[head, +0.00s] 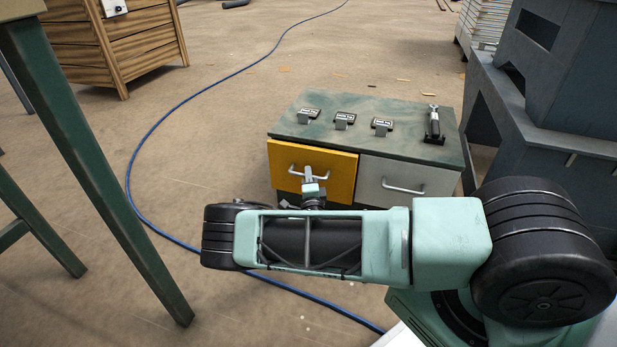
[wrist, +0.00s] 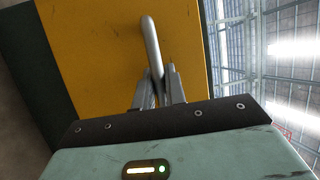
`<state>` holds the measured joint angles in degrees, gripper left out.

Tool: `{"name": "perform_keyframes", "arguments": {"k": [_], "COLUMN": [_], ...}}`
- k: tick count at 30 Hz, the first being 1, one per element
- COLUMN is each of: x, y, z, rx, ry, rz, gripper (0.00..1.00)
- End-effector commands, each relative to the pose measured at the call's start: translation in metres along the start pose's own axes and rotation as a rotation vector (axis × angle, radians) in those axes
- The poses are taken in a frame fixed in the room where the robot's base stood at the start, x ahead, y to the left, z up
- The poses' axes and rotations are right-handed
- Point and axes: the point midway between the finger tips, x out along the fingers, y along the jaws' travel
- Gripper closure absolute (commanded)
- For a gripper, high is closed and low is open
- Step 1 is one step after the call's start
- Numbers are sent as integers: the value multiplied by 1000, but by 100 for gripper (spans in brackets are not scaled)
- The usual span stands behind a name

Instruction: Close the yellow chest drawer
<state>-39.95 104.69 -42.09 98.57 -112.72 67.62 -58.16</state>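The yellow drawer (head: 340,172) is on the left of the low chest's front, beside a white drawer (head: 420,180). Its front looks about flush with the white one; I cannot tell whether a small gap remains. Its metal handle (head: 293,172) is near the middle of its front. My gripper (head: 309,174) is at this handle. In the wrist view the yellow front (wrist: 95,55) is close, and the handle (wrist: 150,42) runs down between my gripper's fingertips (wrist: 158,80). The fingers are close together around the bar. The drawer's inside is hidden.
The chest top (head: 395,118) holds three small clamp-like parts (head: 344,120) and an upright tool (head: 433,122). Grey shelving (head: 540,145) stands close on the right. A green table leg (head: 90,180) is at the left. A blue cable (head: 160,125) crosses the floor.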

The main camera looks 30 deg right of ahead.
Motion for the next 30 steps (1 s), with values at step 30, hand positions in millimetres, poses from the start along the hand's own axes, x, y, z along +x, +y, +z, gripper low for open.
{"name": "perform_keyframes", "arguments": {"k": [30], "x": [23], "y": [4], "z": [-10], "rx": [1], "ry": [0], "rz": [1], "gripper": [66]}}
